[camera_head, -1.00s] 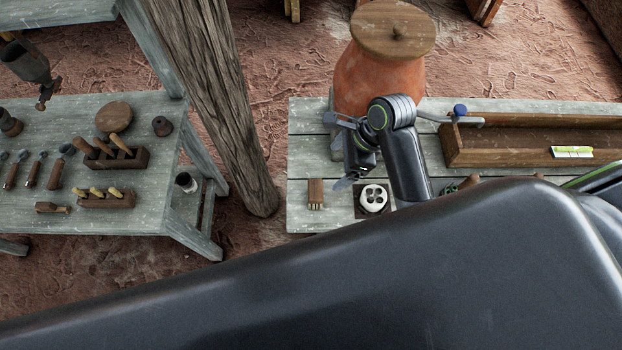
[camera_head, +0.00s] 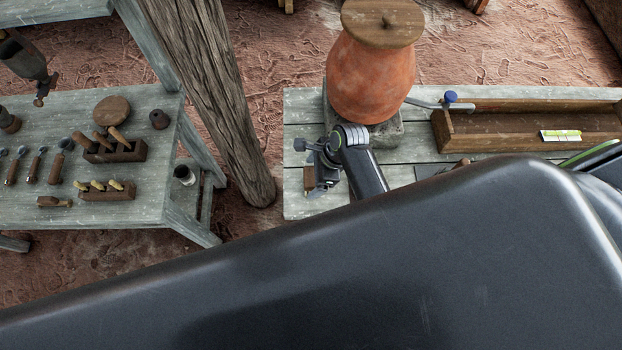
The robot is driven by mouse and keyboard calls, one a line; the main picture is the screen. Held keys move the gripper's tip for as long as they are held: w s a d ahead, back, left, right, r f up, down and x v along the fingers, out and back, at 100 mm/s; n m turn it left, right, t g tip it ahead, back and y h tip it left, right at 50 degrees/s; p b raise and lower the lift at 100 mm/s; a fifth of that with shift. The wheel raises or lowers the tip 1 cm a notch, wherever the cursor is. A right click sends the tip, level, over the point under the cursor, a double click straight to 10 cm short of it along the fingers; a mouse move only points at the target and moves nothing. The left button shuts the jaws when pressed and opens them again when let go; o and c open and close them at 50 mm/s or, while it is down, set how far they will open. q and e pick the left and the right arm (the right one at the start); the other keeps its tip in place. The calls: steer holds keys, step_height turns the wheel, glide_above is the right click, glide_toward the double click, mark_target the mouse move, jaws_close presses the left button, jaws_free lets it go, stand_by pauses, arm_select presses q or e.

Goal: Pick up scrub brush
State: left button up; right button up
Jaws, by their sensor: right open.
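The scrub brush, a small brown wooden block (camera_head: 309,178), lies on the grey plank bench at the bench's left end. It is partly hidden by my right gripper (camera_head: 312,170). My right gripper is open, with its fingers over and close beside the brush; I cannot tell whether they touch it. My left gripper is not in view.
A large clay jar (camera_head: 370,80) with a wooden lid stands behind my right gripper. A long wooden trough (camera_head: 490,140) lies right of it on the bench (camera_head: 300,107). Another table (camera_head: 150,198) with several tools stands at the left, beyond a wooden post (camera_head: 225,100). My dark arm fills the foreground.

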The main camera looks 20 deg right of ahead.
mark_target(311, 176)
steer(key=shift+p+x, duration=0.35)
steer(key=shift+x, duration=1.5)
steer(key=c, duration=1.1)
steer(key=shift+c, duration=0.2)
steer(key=shift+r, duration=0.2)
step_height(311, 176, up, 10)
steer(key=shift+f+b, duration=0.15)
steer(key=shift+b, duration=0.5)
